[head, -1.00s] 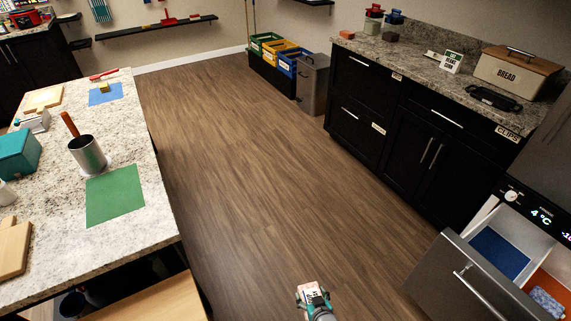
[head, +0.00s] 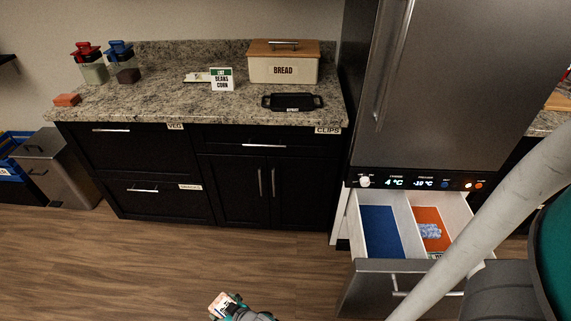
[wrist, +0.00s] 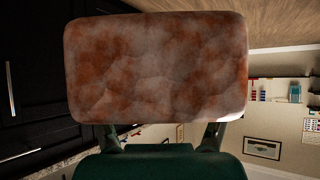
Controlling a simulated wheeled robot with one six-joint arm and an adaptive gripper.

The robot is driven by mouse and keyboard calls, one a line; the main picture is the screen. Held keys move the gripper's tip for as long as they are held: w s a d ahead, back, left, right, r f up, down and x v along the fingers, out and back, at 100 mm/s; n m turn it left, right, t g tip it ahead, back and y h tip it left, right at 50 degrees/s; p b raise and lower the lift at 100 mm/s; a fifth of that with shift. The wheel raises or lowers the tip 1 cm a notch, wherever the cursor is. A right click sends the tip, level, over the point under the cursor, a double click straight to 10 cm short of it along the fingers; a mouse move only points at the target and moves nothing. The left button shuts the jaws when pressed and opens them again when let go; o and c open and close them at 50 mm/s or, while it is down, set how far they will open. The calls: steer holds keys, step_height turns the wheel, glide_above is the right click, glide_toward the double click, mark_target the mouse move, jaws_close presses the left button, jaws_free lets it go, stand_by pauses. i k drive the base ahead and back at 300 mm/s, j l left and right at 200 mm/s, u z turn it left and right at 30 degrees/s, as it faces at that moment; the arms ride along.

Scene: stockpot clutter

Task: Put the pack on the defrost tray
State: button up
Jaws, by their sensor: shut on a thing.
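My gripper (head: 233,310) is low at the bottom edge of the head view, in front of the dark cabinets. It is shut on the pack (head: 221,302), which shows a pale label there. In the wrist view the pack (wrist: 158,66) is a frosty reddish-brown rounded block, held between the fingers (wrist: 162,133) and hiding much of the view. The defrost tray (head: 291,102) is a flat black tray with handles on the granite counter, below the bread bin. It looks empty. The pack is apart from it, lower and to its left in the picture.
A bread bin (head: 283,66), a beans-and-corn sign (head: 222,80), an orange block (head: 67,100) and lidded jars (head: 93,72) stand on the counter (head: 160,97). The fridge drawer (head: 390,266) is open, with a bluish pack (head: 431,231) on its orange side. Floor before the cabinets is clear.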

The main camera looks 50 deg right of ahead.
mark_target(291, 102)
steer(key=i+j+z, duration=0.35)
steer(key=i, duration=0.3)
steer(key=i+j+z, duration=0.3)
steer(key=i+j, duration=0.15)
steer(key=i, duration=0.15)
